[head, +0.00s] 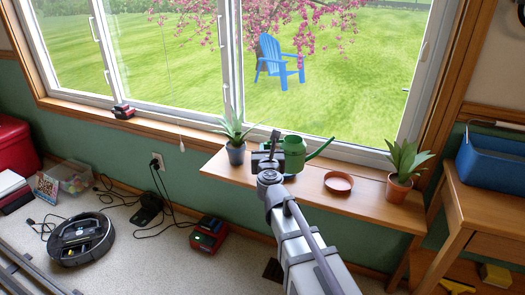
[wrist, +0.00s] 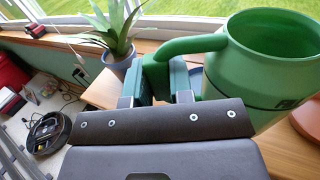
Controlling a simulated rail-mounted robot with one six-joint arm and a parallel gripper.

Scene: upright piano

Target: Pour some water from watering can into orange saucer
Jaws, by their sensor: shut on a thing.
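The green watering can (head: 294,150) is at the shelf under the window, upright, with its spout pointing right. Its body also shows large in the wrist view (wrist: 262,75), with the handle at its left. My gripper (head: 268,155) is shut on the can's handle; in the wrist view both fingers (wrist: 160,82) close around the lower handle. I cannot tell whether the can touches the shelf. The orange saucer (head: 338,182) lies on the shelf to the right of the can, apart from it. Its inside looks empty from here. The can's water level is hidden.
The wooden shelf (head: 368,208) carries a plant in a dark pot (head: 236,154) left of the can and a plant in a terracotta pot (head: 398,190) right of the saucer. The window is behind. A blue bin (head: 492,160) stands at right.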

